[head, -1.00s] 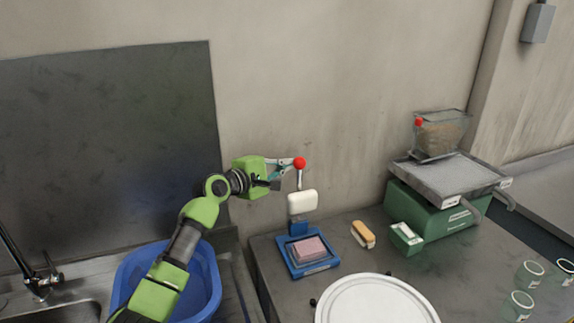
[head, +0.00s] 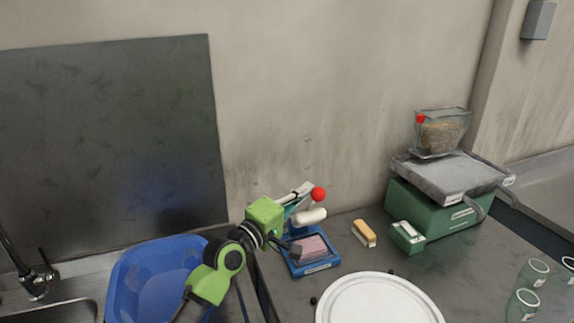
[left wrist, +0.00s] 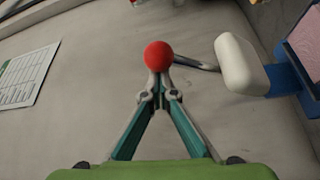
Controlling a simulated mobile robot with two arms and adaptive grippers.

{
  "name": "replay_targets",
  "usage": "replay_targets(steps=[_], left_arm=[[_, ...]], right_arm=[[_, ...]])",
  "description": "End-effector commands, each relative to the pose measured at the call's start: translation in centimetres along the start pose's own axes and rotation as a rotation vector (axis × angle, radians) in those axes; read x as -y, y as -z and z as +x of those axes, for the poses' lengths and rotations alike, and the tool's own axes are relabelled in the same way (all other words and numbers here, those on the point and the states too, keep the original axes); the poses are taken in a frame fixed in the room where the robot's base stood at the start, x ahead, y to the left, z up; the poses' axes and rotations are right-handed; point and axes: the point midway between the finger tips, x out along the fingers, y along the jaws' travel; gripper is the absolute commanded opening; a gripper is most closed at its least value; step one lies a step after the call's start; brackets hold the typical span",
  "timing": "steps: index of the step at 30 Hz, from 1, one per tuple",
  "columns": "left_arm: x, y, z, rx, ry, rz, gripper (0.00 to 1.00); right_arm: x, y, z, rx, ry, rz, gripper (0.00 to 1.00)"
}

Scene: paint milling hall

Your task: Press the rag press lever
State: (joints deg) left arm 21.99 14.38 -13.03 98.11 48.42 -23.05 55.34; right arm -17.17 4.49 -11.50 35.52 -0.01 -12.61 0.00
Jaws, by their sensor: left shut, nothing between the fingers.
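The rag press has a blue base (head: 330,262) with a pink rag (head: 311,247) in its tray. Its lever ends in a red ball (head: 319,194), and a white pad (head: 310,217) sits tilted above the rag. My left gripper (head: 303,190) is shut and empty, with its fingertips right at the red ball. In the left wrist view the red ball (left wrist: 158,55) is just beyond the closed fingertips, and the white pad (left wrist: 240,64) is to the right. I cannot tell whether the fingertips touch the ball. My right gripper is not in view.
A blue basin (head: 150,275) stands by the sink on the left. A wood-backed brush (head: 364,233), a green box (head: 408,237) and a green scale (head: 432,208) are right of the press. A white round lid (head: 380,302) lies in front.

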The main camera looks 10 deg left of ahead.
Motion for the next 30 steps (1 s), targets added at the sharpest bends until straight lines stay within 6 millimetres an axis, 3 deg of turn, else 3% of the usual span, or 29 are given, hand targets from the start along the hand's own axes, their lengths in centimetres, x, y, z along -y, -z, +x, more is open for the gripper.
replay_targets(steps=[3,12,21,30], left_arm=[[1.0,-2.0,-1.0,0.003,-0.009,0.014,0.0],[3.5,-5.2,-2.9,0.002,-0.007,0.015,0.0],[5.4,-6.9,-3.8,0.002,-0.008,0.015,0.0],[6.0,-7.3,-4.1,0.002,-0.009,0.016,0.0]], right_arm=[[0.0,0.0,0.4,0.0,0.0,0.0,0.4],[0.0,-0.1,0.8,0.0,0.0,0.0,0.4],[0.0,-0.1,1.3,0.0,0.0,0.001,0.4],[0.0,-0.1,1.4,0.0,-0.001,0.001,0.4]])
